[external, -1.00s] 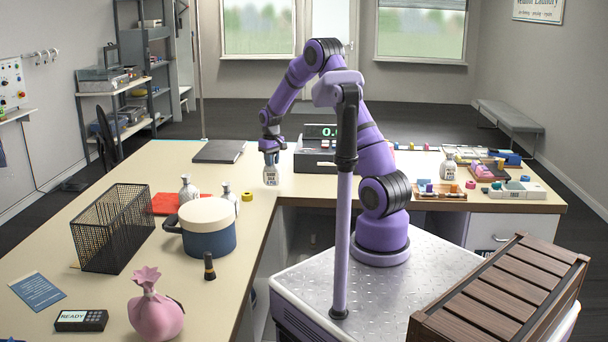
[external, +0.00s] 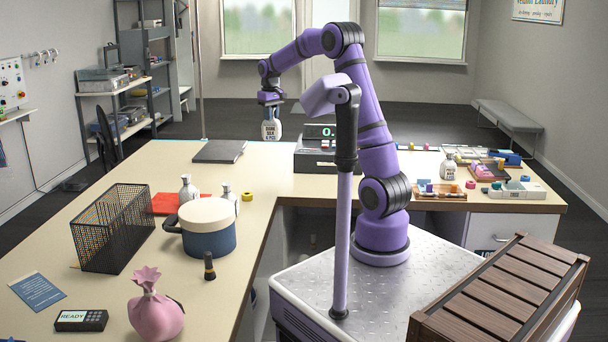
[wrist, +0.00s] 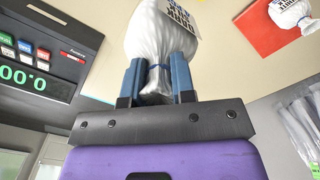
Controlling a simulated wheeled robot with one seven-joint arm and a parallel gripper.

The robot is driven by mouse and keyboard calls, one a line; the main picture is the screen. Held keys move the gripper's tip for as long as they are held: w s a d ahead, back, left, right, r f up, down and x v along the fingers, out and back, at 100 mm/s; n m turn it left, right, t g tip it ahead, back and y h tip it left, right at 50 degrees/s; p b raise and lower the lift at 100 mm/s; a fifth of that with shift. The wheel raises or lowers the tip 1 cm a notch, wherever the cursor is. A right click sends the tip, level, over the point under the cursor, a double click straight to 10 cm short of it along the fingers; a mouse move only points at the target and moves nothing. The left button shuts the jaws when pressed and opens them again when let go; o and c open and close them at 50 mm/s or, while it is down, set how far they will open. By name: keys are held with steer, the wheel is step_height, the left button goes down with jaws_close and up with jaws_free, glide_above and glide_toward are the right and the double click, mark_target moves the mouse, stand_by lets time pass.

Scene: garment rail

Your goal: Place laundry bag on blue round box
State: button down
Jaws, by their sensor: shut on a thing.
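My gripper (external: 271,103) is shut on the neck of a white laundry bag (external: 271,130) with a printed label. The bag hangs upright in the air above the far part of the counter, left of the register. In the wrist view the bag (wrist: 160,45) sits between the blue fingers, with a blue tie at its neck. A blue round box (external: 208,240) with a cream lid and a side handle stands on the left counter, nearer the camera than my gripper and to its left. Its lid looks bare.
Two white bags (external: 189,188) (external: 228,196) stand behind the box, near a red folder (external: 167,203). A black wire basket (external: 115,228) is left of it. A dark bottle (external: 209,266) and a pink bag (external: 155,315) stand in front. The register (external: 318,155) is right of my gripper.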

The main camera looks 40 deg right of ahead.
steer(key=s+a+n, duration=0.2)
steer(key=s+a, duration=0.4)
steer(key=a, duration=0.6)
steer(key=s+a+n, duration=0.2)
steer(key=s+a, duration=0.5)
steer(key=a, duration=0.5)
steer(key=s+a+n, duration=0.2)
steer(key=s+a, duration=0.4)
steer(key=s, duration=0.3)
steer(key=s+a+n, duration=0.2)
steer(key=s+a, duration=0.3)
steer(key=s, duration=0.4)
steer(key=w+a+f, duration=0.3)
steer(key=w+f, duration=0.2)
steer(key=w, duration=0.2)
steer(key=w+a+f, duration=0.4)
steer(key=w+f, duration=0.1)
steer(key=w, duration=0.2)
steer(key=shift+w+f, duration=0.15)
steer(key=shift+f, duration=0.15)
steer(key=c, duration=0.9)
jaws_free()
steer(key=shift+c, duration=0.2)
